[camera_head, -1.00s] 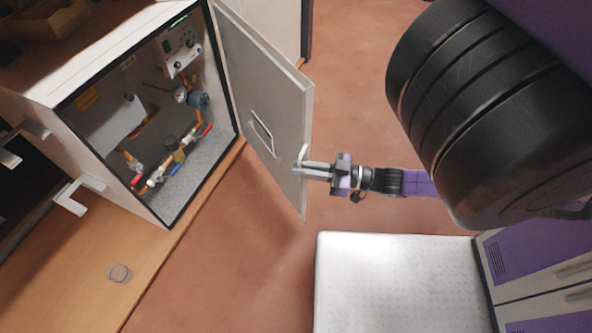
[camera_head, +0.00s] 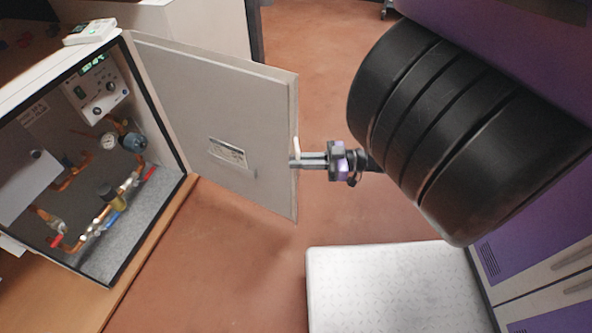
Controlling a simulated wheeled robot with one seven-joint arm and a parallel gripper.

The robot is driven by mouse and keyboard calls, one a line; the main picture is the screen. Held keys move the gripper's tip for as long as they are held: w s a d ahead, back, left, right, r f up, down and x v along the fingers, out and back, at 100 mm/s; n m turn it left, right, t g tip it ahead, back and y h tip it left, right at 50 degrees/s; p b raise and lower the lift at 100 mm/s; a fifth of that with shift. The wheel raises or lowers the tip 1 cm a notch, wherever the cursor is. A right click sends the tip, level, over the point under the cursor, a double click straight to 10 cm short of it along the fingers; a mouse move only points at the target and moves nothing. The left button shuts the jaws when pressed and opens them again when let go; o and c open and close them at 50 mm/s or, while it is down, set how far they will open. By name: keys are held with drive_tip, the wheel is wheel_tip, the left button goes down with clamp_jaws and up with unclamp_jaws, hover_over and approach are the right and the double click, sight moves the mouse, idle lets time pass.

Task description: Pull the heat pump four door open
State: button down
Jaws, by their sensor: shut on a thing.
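The heat pump (camera_head: 75,160) is a white cabinet on a wooden bench at the left, with pipes, valves and a control panel showing inside. Its door (camera_head: 215,110) is a grey panel hinged at the cabinet's right side and stands wide open. A label is on the door's inner face. My gripper (camera_head: 298,160) is shut at the door's free edge, on the door handle (camera_head: 297,146). Only a small white part of the handle shows beyond the edge; the rest is hidden behind the door and the fingers.
My black arm link fills the upper right. A wooden bench (camera_head: 150,235) runs under the cabinet. Open reddish floor (camera_head: 230,275) lies between the bench and my base. A white wall or cabinet (camera_head: 205,35) stands behind the door.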

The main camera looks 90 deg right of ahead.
drive_tip(key=shift+s+d+r+y, duration=0.15)
drive_tip(key=shift+d+r+y, duration=0.05)
drive_tip(key=shift+d, duration=0.2)
drive_tip(key=shift+s+d+r+y, duration=0.15)
drive_tip(key=shift+d+y, duration=0.05)
drive_tip(key=shift+d, duration=0.2)
drive_tip(key=c, duration=1.8)
unclamp_jaws()
drive_tip(key=shift+f, duration=0.15)
drive_tip(key=shift+s, duration=0.1)
drive_tip(key=shift+s, duration=3.85)
